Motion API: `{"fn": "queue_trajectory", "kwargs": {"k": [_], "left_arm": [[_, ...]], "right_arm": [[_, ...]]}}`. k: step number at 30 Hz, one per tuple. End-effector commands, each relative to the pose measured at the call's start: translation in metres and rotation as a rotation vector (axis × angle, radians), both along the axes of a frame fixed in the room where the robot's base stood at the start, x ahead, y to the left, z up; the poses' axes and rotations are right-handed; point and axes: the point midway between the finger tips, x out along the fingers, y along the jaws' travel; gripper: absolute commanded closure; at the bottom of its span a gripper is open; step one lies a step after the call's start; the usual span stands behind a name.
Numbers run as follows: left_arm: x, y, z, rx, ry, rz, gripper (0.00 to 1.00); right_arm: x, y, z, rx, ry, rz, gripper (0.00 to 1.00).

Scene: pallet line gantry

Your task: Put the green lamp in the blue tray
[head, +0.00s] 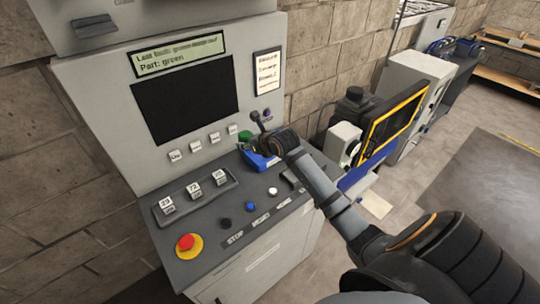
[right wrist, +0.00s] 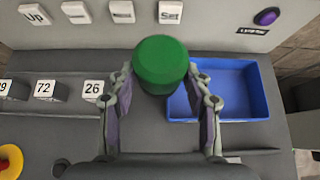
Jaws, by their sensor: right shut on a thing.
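The green lamp (right wrist: 160,66) is a round green cap between the fingers of my right gripper (right wrist: 163,88), which is shut on it. In the right wrist view the lamp overlaps the left edge of the blue tray (right wrist: 240,108); how high it is held is hard to tell. The tray is shallow, rectangular and looks empty. In the head view the lamp (head: 245,136) shows small and partly covered, and the tray (head: 258,161) is mostly hidden by my right gripper (head: 262,143). My left gripper is not in view.
The grey console (head: 215,215) carries a red stop button (head: 186,242), number blocks (head: 194,189) and small round buttons. A back panel with a dark screen (head: 186,99) and label keys (head: 196,146) rises behind. A purple button (right wrist: 266,17) is above the tray.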

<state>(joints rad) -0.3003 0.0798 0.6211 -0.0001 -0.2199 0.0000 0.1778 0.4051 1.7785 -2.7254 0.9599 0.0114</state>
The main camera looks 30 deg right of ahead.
Motion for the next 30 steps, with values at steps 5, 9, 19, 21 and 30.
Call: {"fn": "queue_trajectory", "kwargs": {"k": [5,9,19,21,30], "left_arm": [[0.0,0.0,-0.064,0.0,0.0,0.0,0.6],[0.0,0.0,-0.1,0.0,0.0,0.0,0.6],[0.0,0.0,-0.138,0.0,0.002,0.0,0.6],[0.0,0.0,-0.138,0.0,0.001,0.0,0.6],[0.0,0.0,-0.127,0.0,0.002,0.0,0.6]], "right_arm": [[0.011,-0.046,-0.036,-0.007,-0.002,-0.003,0.83],[0.018,-0.074,-0.053,-0.004,-0.001,-0.002,0.83],[0.025,-0.104,-0.08,0.0,0.001,0.001,0.83],[0.026,-0.106,-0.081,0.001,-0.001,0.001,0.83],[0.027,-0.113,-0.11,0.004,0.004,-0.001,0.83]]}}
